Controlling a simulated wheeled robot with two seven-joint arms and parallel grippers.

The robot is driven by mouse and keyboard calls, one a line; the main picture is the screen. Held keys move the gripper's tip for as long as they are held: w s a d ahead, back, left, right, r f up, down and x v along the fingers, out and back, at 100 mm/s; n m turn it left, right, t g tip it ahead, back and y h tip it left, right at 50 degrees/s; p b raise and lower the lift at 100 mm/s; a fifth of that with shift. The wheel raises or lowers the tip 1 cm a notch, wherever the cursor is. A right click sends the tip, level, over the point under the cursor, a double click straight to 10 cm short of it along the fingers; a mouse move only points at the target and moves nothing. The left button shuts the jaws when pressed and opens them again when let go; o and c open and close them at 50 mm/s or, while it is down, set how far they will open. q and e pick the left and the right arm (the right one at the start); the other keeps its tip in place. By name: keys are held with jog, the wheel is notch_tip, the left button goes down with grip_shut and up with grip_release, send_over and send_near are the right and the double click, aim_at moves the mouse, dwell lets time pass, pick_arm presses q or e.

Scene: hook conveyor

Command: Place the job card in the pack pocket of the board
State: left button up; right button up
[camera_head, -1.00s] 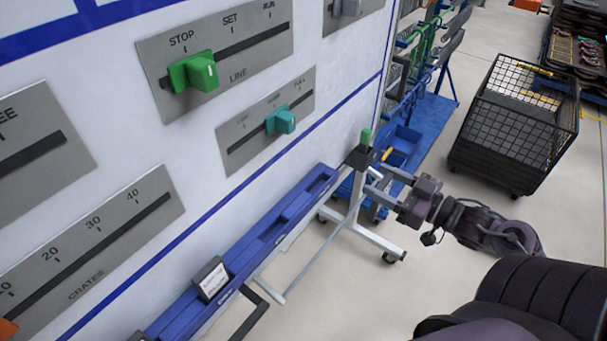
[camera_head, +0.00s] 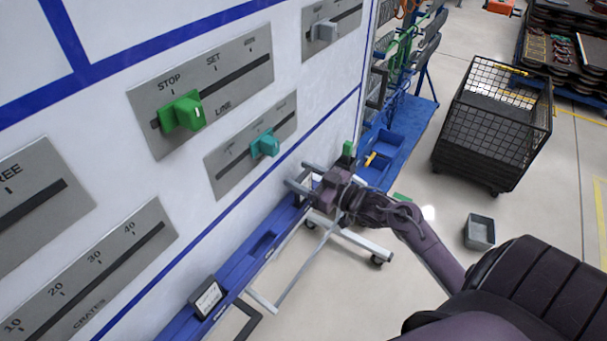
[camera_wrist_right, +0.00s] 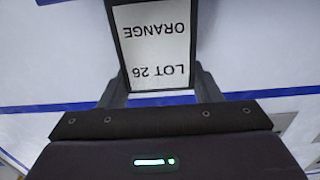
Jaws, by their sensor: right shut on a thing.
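My right gripper (camera_head: 303,183) is close to the white board (camera_head: 240,45), above the blue ledge (camera_head: 235,270) at its foot. In the right wrist view its fingers are shut on the job card (camera_wrist_right: 155,45), a white card in a dark frame. The card reads "LOT 26 ORANGE" upside down, and its far end runs out of the picture. In the head view I cannot make the held card out. Another dark-framed card (camera_head: 207,298) leans on the ledge at lower left. I cannot tell which place is the pack pocket. My left gripper is not in view.
The board carries slider plates with a green knob (camera_head: 183,113), a teal knob (camera_head: 265,144) and a grey knob (camera_head: 325,31). A wheeled stand (camera_head: 350,238) is below my right gripper. A black mesh cart (camera_head: 490,125) and grey bin (camera_head: 479,232) stand right on open floor.

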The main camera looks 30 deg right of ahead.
jog(key=shift+f, duration=0.3)
jog(key=shift+f, duration=0.15)
jog(key=o, duration=1)
